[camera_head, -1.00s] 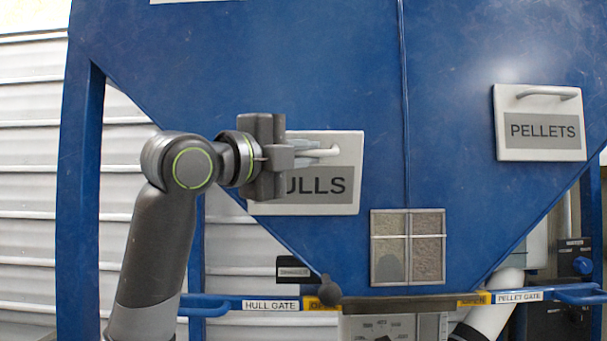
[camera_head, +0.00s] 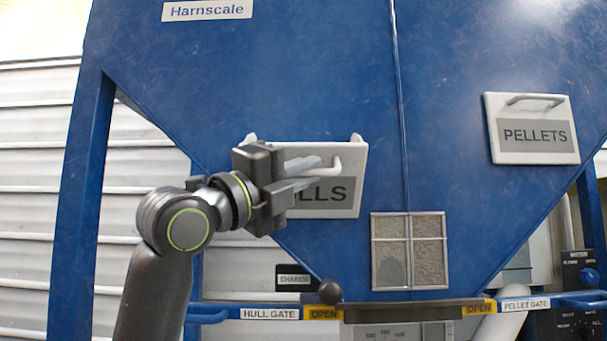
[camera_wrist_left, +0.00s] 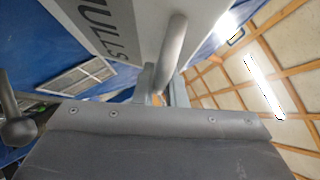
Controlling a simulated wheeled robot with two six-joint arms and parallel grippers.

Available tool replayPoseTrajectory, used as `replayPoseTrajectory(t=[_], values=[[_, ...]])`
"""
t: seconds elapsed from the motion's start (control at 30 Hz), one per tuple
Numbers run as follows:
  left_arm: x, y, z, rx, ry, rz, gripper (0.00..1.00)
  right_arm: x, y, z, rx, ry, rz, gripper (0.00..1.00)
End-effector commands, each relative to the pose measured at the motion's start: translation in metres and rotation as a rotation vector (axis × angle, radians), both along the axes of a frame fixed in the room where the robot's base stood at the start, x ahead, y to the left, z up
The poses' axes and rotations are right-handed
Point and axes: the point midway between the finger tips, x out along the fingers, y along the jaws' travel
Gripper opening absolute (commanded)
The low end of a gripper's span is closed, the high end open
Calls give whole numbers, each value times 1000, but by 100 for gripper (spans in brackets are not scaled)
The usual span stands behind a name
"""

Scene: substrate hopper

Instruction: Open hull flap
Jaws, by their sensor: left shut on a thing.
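The hull flap (camera_head: 350,180) is a pale grey panel with a dark "HULLS" label on the left slope of the blue hopper. Its top edge stands a little off the hopper, with small hinge-like tabs showing above it. My left gripper (camera_head: 312,166) is shut on the flap's grey bar handle (camera_head: 345,163) and hides the panel's left part. In the left wrist view the flap (camera_wrist_left: 135,25) and its handle (camera_wrist_left: 172,50) show close up, the handle running to the jaws. My right gripper is not in view.
The closed pellets flap (camera_head: 533,128) is at the right. A windowed panel (camera_head: 409,250) sits below centre. Corrugated wall is at the left.

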Motion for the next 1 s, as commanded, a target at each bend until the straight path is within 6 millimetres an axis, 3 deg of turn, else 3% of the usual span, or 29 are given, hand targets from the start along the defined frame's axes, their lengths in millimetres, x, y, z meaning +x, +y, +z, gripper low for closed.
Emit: replayPoseTrajectory(t=[0.13, 0.17, 0.33, 0.67, 1.0], values=[[0, 0, 1, -1, -1, 0, 0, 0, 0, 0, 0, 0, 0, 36], [0, 0, 1, -1, -1, 0, 12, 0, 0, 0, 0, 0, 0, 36], [0, 0, 1, -1, -1, 0, 32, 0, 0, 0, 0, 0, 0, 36], [-4, 5, -3, 0, -2, 2, 32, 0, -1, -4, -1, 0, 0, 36], [-44, 55, -32, 0, -5, 6, 32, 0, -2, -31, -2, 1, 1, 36]])
